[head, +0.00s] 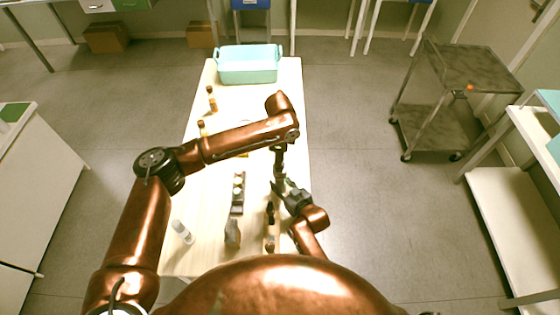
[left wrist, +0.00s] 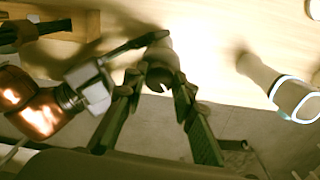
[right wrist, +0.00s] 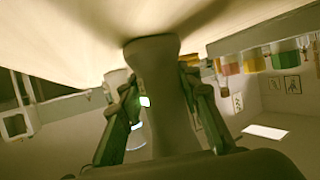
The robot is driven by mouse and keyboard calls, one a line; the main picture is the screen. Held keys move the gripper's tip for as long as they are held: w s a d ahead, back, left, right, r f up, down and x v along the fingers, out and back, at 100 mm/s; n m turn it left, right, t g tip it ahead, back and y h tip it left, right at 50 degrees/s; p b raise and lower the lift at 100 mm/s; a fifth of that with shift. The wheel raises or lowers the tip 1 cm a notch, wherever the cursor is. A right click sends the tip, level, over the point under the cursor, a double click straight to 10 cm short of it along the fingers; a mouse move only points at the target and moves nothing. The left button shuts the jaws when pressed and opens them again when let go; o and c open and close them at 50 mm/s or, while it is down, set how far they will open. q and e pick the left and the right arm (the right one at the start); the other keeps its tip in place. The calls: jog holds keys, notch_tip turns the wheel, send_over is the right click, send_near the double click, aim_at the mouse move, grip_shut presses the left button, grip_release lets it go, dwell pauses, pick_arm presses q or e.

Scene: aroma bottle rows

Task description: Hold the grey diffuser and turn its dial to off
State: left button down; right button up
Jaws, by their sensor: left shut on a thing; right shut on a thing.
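The grey diffuser (right wrist: 168,100) stands between my right fingers (right wrist: 158,85) in the right wrist view, its flared end towards the pale tabletop and a small green light on its side. In the left wrist view, my left fingers (left wrist: 163,80) are shut on the rounded grey end of the diffuser (left wrist: 160,58). My right gripper (left wrist: 112,68) comes in from the left there and reaches the same diffuser. In the head view, my left gripper (head: 280,178) points down and my right gripper (head: 284,188) meets it from below right. The dial is hidden.
A pale bottle with a glowing blue ring (left wrist: 285,92) stands apart at right. In the head view, a white bottle (head: 182,231), a grey bottle-shaped thing (head: 233,234) and a narrow rack (head: 237,209) stand on the table. A teal basket (head: 248,77) is at the far end.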

pick_arm(q)
jog(key=shift+m, duration=0.3)
jog(key=m, duration=0.3)
jog(key=shift+m, duration=2)
jog(key=c, duration=1.6)
grip_release()
jog(key=shift+r, duration=0.1)
